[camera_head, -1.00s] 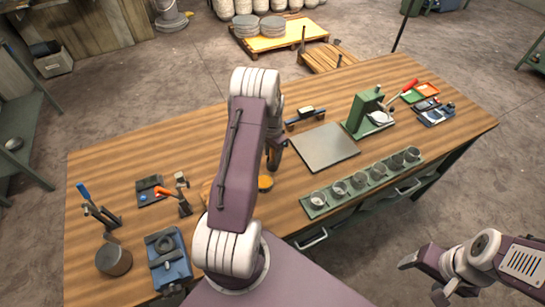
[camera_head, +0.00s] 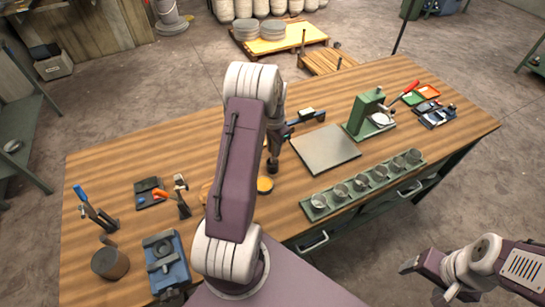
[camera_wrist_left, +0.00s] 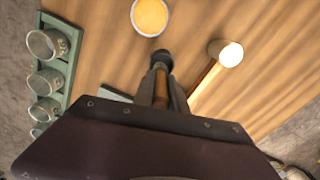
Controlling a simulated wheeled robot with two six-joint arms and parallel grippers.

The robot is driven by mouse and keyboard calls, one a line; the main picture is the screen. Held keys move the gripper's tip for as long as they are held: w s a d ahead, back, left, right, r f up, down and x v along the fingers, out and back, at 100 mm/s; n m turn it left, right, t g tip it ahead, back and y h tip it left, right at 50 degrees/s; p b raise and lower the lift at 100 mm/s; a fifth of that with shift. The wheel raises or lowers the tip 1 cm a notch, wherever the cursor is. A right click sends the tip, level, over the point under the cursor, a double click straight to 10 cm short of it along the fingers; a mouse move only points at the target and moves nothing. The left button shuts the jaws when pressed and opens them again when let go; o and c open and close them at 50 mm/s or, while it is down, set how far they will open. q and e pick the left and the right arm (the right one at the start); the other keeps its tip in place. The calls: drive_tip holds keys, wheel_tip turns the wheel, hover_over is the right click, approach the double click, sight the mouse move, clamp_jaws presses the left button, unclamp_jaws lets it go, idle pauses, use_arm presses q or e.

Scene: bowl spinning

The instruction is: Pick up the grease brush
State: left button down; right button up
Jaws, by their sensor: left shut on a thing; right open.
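The grease brush (camera_wrist_left: 161,60) has a dark round head and a brown handle. My left gripper (camera_wrist_left: 161,90) is shut on its handle, with the head pointing out beyond the fingers. In the head view the brush head (camera_head: 272,167) hangs below my left gripper (camera_head: 276,142), just behind the orange grease pot (camera_head: 265,185). I cannot tell how far it is above the table. The pot also shows at the top of the left wrist view (camera_wrist_left: 150,17). My right gripper (camera_head: 440,293) is open and empty, off the table at the lower right.
A mallet (camera_wrist_left: 225,53) with a pale head lies beside the brush. A grey plate (camera_head: 325,149), a green press (camera_head: 364,112) and a green rack of several cups (camera_head: 313,207) stand to the right. Tools and a blue vise-like block (camera_head: 166,262) are at left.

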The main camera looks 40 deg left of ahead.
use_arm(q)
drive_tip(key=w+d+r+b, duration=0.1)
drive_tip(key=d+r, duration=0.2)
drive_tip(key=d, duration=0.2)
drive_tip(key=w+d+r+b, duration=0.1)
drive_tip(key=w+d+r, duration=0.1)
drive_tip(key=d, duration=0.3)
drive_tip(key=shift+w+d+r, duration=0.25)
drive_tip(key=shift+d+r, duration=0.1)
drive_tip(key=shift+r, duration=0.35)
